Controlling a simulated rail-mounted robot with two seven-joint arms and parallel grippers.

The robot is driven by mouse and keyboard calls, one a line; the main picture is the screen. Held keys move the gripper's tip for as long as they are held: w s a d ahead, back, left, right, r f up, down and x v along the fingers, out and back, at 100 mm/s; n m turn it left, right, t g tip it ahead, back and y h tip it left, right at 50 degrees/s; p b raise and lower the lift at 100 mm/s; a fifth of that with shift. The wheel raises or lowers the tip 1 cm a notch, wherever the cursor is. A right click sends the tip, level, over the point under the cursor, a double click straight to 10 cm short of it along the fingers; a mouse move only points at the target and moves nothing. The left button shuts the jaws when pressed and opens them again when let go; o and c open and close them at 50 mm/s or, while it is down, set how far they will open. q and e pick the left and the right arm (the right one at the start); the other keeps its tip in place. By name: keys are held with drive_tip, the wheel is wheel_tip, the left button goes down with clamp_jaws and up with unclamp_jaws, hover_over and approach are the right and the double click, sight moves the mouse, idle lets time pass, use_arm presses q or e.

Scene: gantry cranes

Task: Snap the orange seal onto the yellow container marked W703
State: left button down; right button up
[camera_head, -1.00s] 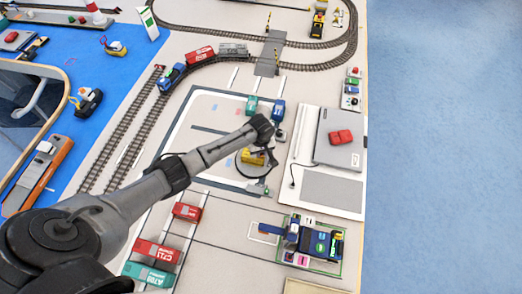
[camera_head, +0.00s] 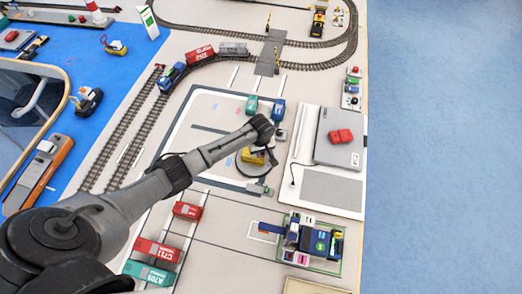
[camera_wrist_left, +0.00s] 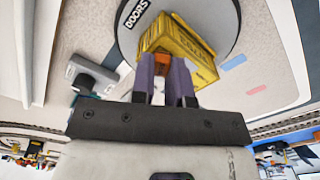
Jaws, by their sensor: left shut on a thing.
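The yellow container (camera_head: 255,157) stands on a round grey turntable (camera_wrist_left: 128,44) marked DOORS; in the left wrist view the container (camera_wrist_left: 184,40) is just beyond my fingers. Its marking is too small or turned to read. My left gripper (camera_wrist_left: 164,75) has purple fingers and is shut on the orange seal (camera_wrist_left: 161,60). The seal is at the container's near end; I cannot tell whether it touches or is fastened. In the head view my arm's wrist is over the container and hides the fingertips and seal. My right gripper is not in view.
Teal and blue vehicles (camera_head: 277,109) stand behind the turntable, and a small grey-green vehicle (camera_head: 261,188) at its front. A blue crane machine (camera_head: 315,241) and red containers (camera_head: 156,250) stand nearer.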

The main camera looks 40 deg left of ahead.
use_arm(q)
drive_tip(key=shift+f, duration=0.15)
drive_tip(key=c, duration=0.5)
unclamp_jaws()
drive_tip(key=shift+c, duration=0.2)
idle(0.3)
drive_tip(key=shift+r+p, duration=1.15)
drive_tip(key=shift+p, duration=0.2)
drive_tip(key=shift+r+p, duration=2.4)
drive_tip(key=shift+p, duration=0.55)
